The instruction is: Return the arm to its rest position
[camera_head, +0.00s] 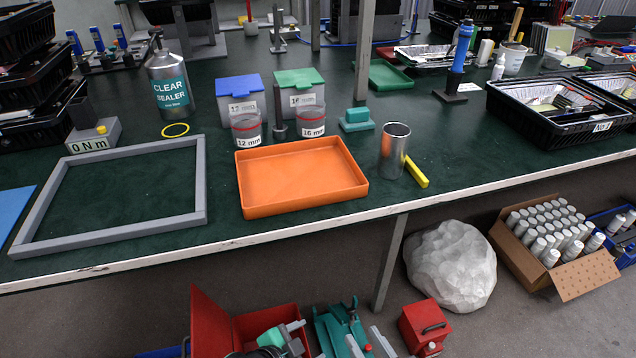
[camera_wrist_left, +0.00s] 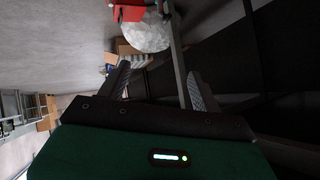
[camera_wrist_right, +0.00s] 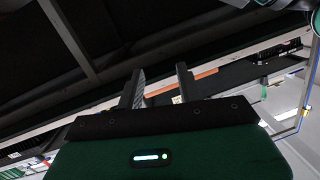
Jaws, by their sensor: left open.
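My right gripper (camera_head: 368,344) shows at the bottom edge of the head view, low in front of the bench and below its top. In the right wrist view its two grey fingers (camera_wrist_right: 160,72) stand apart with nothing between them. My left gripper (camera_wrist_left: 158,72) shows clearly in the left wrist view, its fingers spread wide and empty. Neither gripper touches anything that I can see. On the bench (camera_head: 440,150) stand an orange tray (camera_head: 300,176), a grey frame (camera_head: 110,237), a metal cup (camera_head: 394,150) and a clear sealer bottle (camera_head: 170,85).
The bench's front edge and a leg (camera_head: 390,262) are in front of me. A black crate (camera_head: 560,125) sits on the bench at right.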

